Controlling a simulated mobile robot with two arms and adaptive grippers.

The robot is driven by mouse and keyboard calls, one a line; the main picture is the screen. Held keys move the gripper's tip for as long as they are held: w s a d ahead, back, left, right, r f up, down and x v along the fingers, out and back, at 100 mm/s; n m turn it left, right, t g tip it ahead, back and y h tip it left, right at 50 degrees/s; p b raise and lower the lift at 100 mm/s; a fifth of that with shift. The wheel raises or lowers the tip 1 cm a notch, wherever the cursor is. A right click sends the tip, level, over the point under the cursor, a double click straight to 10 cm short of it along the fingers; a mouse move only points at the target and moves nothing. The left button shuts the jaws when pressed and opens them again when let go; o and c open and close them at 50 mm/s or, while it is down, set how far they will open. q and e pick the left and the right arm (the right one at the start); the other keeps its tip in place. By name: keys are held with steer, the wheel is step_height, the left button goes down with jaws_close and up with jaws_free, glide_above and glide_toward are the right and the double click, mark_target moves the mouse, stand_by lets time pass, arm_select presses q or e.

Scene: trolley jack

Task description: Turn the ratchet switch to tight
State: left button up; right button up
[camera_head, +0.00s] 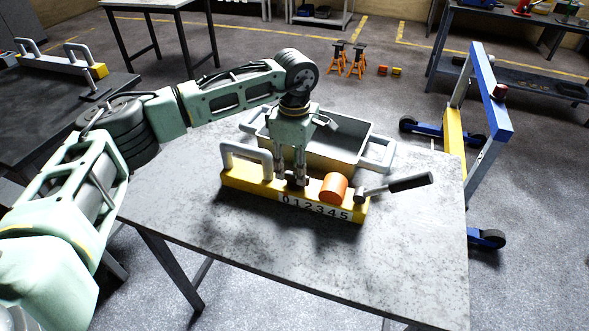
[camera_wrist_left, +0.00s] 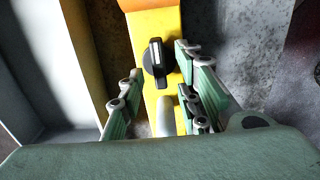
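A yellow bar-shaped unit (camera_head: 235,181) with a grey handle (camera_head: 246,156), a number strip and an orange cylinder (camera_head: 334,188) lies on the grey table. The ratchet switch appears to be the black knob (camera_wrist_left: 158,62) with a white line on the bar's top, in the left wrist view. My left gripper (camera_head: 290,180) points down over the middle of the bar. In the left wrist view its fingers (camera_wrist_left: 158,92) are open and apart on either side of the bar, just short of the knob in the picture. Contact cannot be told. My right gripper is not in view.
A grey tray (camera_head: 350,133) with handles stands directly behind the bar. A black-gripped lever (camera_head: 409,183) sticks out at the bar's right end. The table's front (camera_head: 400,270) is bare. A blue and yellow wheeled frame (camera_head: 491,95) stands right of the table.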

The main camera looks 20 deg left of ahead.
mark_target(294, 174)
arm_select(q)
step_height(294, 174, up, 10)
steer(key=shift+r, duration=0.2)
steer(key=shift+f, duration=0.1)
stand_by(0.4)
